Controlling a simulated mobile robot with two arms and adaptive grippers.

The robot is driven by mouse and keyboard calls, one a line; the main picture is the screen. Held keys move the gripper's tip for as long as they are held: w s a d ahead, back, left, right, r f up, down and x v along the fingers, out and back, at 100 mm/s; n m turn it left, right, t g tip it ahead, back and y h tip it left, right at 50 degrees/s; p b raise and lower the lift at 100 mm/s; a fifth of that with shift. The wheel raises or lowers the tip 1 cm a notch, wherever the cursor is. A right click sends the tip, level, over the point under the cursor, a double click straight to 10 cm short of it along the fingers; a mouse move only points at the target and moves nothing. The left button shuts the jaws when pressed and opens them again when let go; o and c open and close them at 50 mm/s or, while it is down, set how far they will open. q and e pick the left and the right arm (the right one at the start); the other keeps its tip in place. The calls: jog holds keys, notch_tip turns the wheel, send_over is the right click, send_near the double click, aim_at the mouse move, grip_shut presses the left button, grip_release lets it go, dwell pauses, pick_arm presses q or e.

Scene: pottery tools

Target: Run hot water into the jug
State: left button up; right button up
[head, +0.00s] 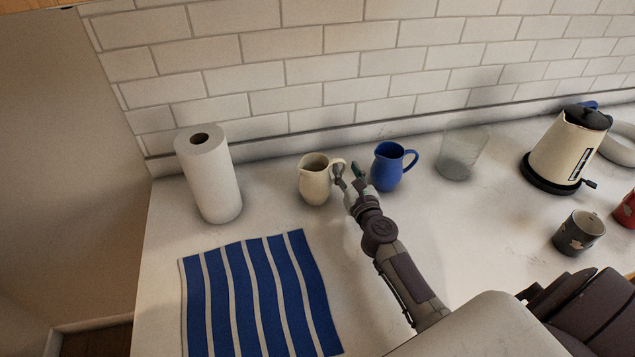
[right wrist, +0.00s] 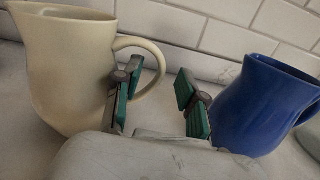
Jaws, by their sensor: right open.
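A cream jug (head: 314,182) stands upright on the counter, its handle on the right side. A blue jug (head: 386,168) stands upright to its right. My right gripper (head: 348,174) is open between the two jugs, at the cream jug's handle. In the right wrist view, the left finger of the gripper (right wrist: 160,80) overlaps the handle of the cream jug (right wrist: 65,70), whose outer curve reaches between the fingers. The blue jug (right wrist: 265,105) is beyond the right finger. I cannot tell whether a finger touches the handle. My left gripper is not in view.
A paper towel roll (head: 210,175) stands at left, behind a striped blue cloth (head: 258,300). Right of the blue jug are a clear glass (head: 461,158), a cream kettle (head: 566,146), a dark mug (head: 578,233) and a red mug (head: 626,210). A tiled wall (head: 320,65) closes the back.

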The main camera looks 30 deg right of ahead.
jog(key=x, duration=0.2)
jog(key=shift+w+d+f, duration=0.1)
jog(key=shift+w+f, duration=0.05)
jog(key=shift+w, duration=0.2)
jog(key=shift+s, duration=0.1)
jog(key=shift+c, duration=1.1)
grip_shut()
